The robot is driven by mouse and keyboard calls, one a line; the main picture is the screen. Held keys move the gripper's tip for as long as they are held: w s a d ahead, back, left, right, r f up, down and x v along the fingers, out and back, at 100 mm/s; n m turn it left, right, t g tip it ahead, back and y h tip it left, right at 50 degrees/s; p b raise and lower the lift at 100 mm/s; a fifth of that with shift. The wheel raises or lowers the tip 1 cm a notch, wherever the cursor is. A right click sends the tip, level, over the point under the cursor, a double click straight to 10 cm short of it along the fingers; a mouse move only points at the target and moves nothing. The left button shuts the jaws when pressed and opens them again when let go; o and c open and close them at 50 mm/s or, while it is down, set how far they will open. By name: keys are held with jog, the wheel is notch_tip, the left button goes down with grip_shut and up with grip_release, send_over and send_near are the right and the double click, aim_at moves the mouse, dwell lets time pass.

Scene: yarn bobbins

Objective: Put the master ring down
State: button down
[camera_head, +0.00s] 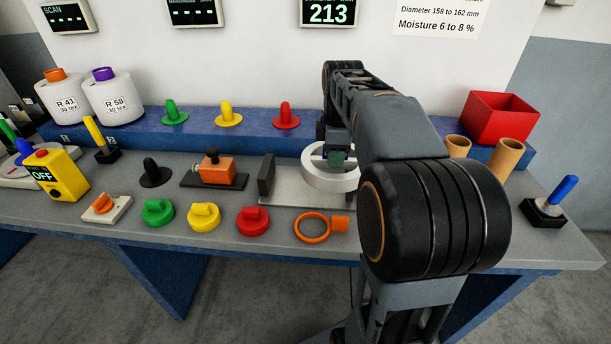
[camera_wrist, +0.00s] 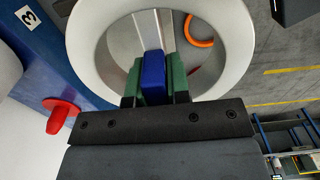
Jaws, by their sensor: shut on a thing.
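The master ring appears to be the thick white ring (camera_head: 318,180). It is at the grey metal plate (camera_head: 285,197) of the gauge, right of the black upright block (camera_head: 266,175). I cannot tell whether it touches the plate. It fills the top of the wrist view (camera_wrist: 85,45), with a grey bar showing through its opening. My gripper (camera_head: 337,157) is at the ring's back side. Its green fingers (camera_wrist: 152,80) are shut on a blue tab (camera_wrist: 153,68) at the ring's near edge. The arm hides part of the ring's right side.
An orange ring with a square handle (camera_head: 313,228) lies in front of the plate. Red (camera_head: 252,220), yellow and green knobs lie left of it. A red bin (camera_head: 499,117) and brown tubes (camera_head: 507,158) stand at the right. A display (camera_head: 328,12) above reads 213.

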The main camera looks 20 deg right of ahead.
jog(key=w+f, duration=0.2)
jog(key=w+a+f, duration=0.1)
jog(key=w+f, duration=0.1)
jog(key=w, duration=0.1)
jog(key=w+a+f, duration=0.1)
jog(key=w+f, duration=0.1)
jog(key=w, duration=0.1)
jog(key=shift+a+f, duration=0.2)
jog(key=shift+w+a+f, duration=0.15)
jog(key=shift+w+f, duration=0.3)
jog(key=shift+f, duration=0.15)
jog(key=shift+w+f+b, duration=0.2)
jog(key=shift+f+b, duration=0.2)
jog(key=shift+f, duration=1.3)
jog(key=shift+f, duration=0.15)
jog(key=c, duration=1.1)
grip_release()
